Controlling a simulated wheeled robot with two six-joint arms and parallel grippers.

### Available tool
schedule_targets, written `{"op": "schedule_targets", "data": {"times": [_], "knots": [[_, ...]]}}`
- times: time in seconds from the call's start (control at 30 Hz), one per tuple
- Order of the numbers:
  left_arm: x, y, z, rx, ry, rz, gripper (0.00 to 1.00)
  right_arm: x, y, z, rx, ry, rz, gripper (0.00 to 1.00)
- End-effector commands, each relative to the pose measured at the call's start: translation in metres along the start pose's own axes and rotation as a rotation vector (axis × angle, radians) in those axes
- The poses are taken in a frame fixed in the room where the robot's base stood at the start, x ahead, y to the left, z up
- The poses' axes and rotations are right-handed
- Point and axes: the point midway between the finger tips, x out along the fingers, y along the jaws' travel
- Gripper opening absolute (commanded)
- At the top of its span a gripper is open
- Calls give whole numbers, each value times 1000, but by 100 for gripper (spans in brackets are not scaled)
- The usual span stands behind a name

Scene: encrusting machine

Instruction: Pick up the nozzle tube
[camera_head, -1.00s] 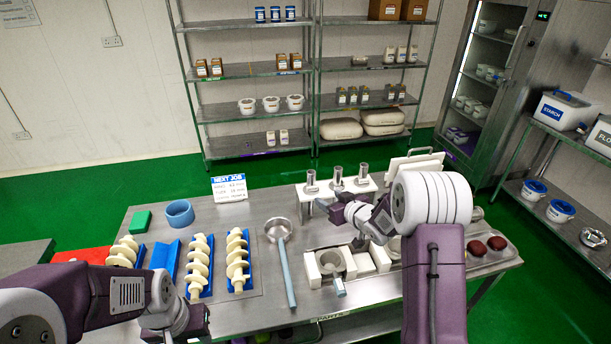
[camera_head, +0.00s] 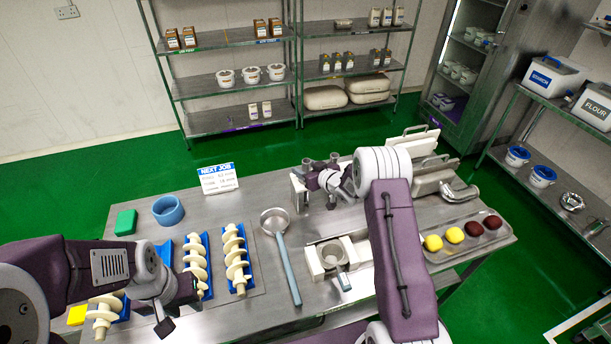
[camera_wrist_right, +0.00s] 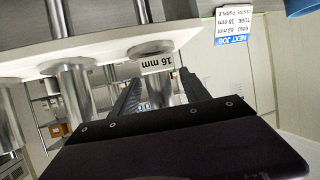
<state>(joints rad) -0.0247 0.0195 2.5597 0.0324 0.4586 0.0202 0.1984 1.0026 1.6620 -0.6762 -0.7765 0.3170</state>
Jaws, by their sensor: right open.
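Metal nozzle tubes stand in a white rack (camera_head: 297,190) at the back of the table; one tube top (camera_head: 308,162) shows in the head view, and my right arm partly hides the rack. In the right wrist view, which is upside down, a tube labelled 16 mm (camera_wrist_right: 158,88) lies between the two fingers of my right gripper (camera_wrist_right: 162,97). The gripper is open, and I cannot tell whether the fingers touch the tube. Another tube (camera_wrist_right: 75,95) stands to its left there. My right gripper (camera_head: 325,182) is at the rack; my left gripper (camera_head: 165,327) hangs at the lower left, its jaws unclear.
White augers (camera_head: 236,262) on blue holders, a ladle (camera_head: 283,250), a white block fixture (camera_head: 318,262) and a tray (camera_head: 470,245) with yellow and dark red balls occupy the table.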

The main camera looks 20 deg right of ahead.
Motion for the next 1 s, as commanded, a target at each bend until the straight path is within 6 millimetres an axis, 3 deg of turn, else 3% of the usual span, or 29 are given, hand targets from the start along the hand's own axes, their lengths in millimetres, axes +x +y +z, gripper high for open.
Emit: {"op": "schedule_targets", "data": {"times": [0.03, 0.2, 0.43, 0.63, 1.0], "knots": [[-9, 0, -1, 0, 0, 0, 36, 7, 0, -4, 0, 0, -1, 54], [-10, 0, -1, 0, 0, 0, 36, 26, 0, -1, 0, 0, 0, 54], [-9, 0, -1, 0, 0, 0, 36, 28, 0, 0, 0, 0, 0, 54], [-9, 0, -1, 0, 0, 0, 36, 28, 0, -1, 0, 0, 0, 0], [-8, 0, -1, 0, 0, 0, 36, 27, 0, -5, -1, 3, 0, 0]]}}
